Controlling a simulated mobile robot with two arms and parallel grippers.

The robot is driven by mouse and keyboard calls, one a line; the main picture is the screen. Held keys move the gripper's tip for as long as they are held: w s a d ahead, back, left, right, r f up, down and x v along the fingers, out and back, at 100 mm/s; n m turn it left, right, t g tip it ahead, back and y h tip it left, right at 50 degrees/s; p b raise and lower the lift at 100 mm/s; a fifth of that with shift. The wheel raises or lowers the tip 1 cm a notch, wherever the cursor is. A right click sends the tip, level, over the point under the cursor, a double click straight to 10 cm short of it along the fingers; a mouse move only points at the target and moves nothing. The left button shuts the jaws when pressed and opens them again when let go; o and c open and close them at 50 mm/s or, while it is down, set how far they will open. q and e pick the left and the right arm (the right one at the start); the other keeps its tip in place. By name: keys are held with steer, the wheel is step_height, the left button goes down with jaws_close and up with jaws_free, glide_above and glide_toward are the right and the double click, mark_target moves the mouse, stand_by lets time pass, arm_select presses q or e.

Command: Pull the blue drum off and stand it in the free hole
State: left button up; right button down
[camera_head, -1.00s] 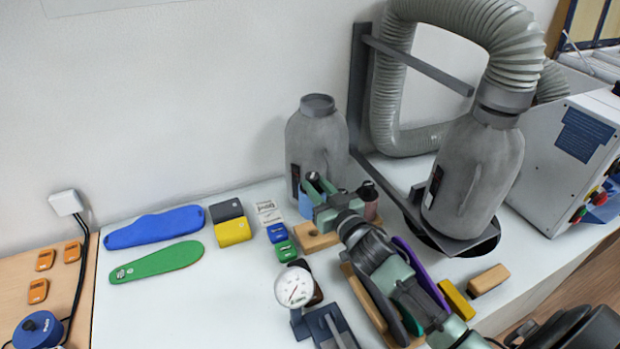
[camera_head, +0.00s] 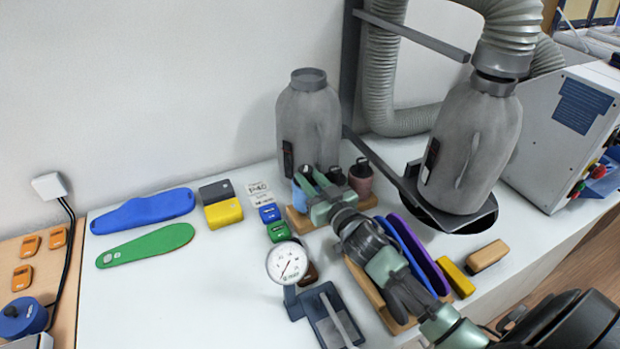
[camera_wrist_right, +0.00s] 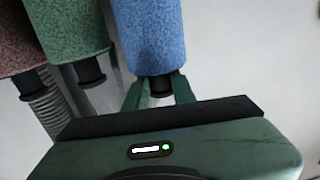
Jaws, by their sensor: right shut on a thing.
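The blue drum (camera_head: 298,193) is at the wooden block (camera_head: 298,225), left of the reddish drum (camera_head: 361,180). My right gripper (camera_head: 312,178) is shut on the blue drum's dark neck; the wrist view shows the fingers on either side of it, with the blue body (camera_wrist_right: 152,35) beyond. A green drum (camera_wrist_right: 65,25) and the reddish drum (camera_wrist_right: 18,45) stand beside it there. In the head view the green drum is mostly hidden behind my gripper. I cannot see the free hole. My left gripper is not in view.
A grey bottle-shaped canister (camera_head: 309,120) stands close behind the drums. A dial gauge (camera_head: 286,263) stands in front. A rack (camera_head: 372,290) of insoles lies under my right arm. Blue (camera_head: 142,210) and green (camera_head: 145,246) insoles lie at left. The white table's front left is clear.

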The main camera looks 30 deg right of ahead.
steer(key=shift+r+p, duration=0.25)
steer(key=shift+p, duration=0.05)
steer(key=shift+p, duration=0.3)
stand_by(1.1)
steer(key=shift+f+b, duration=1)
steer(key=shift+f, duration=0.7)
stand_by(1.2)
steer(key=c, duration=1.1)
jaws_free()
steer(key=shift+o, duration=1.3)
steer(key=shift+r, duration=0.1)
